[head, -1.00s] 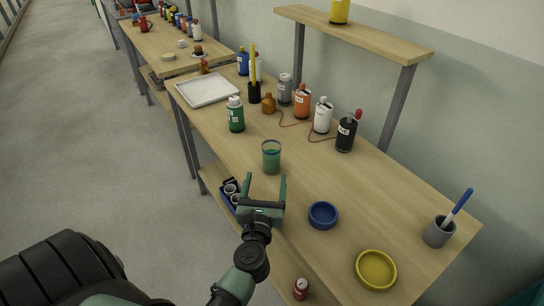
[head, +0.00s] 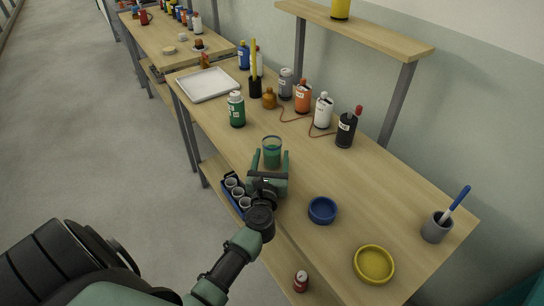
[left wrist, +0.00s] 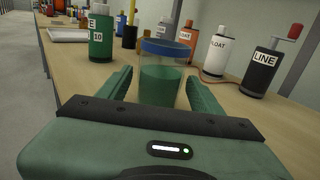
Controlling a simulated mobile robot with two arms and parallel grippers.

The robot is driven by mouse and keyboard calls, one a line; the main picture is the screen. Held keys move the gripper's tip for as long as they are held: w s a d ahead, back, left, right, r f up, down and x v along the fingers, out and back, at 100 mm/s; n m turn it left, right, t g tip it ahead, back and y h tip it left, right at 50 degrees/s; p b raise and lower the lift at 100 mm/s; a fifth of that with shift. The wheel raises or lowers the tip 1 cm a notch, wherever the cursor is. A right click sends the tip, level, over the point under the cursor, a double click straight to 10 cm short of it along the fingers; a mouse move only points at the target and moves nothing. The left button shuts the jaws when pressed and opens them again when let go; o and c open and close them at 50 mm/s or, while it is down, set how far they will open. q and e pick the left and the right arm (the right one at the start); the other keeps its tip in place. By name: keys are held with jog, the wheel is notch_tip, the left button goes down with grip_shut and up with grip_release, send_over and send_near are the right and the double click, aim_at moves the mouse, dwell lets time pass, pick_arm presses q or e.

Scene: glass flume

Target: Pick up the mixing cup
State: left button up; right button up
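The mixing cup (head: 272,150) is a clear cup with a blue rim and green liquid, standing upright on the wooden bench near its front edge. It also shows in the left wrist view (left wrist: 163,75). My left gripper (head: 270,156) is open and low over the bench, its two green fingers pointing at the cup. In the left wrist view the fingers (left wrist: 158,88) lie to the left and right of the cup's lower part, with a gap visible on each side. The cup's base is hidden behind the gripper body. My right gripper is not in view.
A green bottle (head: 237,110) stands left of the cup. Orange (head: 303,97), white (head: 323,112) and black (head: 346,130) bottles stand behind. A blue bowl (head: 322,210) and yellow dish (head: 374,264) sit to the right. A white tray (head: 208,85) lies farther left.

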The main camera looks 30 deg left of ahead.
pick_arm(q)
jog(key=c, duration=1)
jog(key=shift+c, duration=0.9)
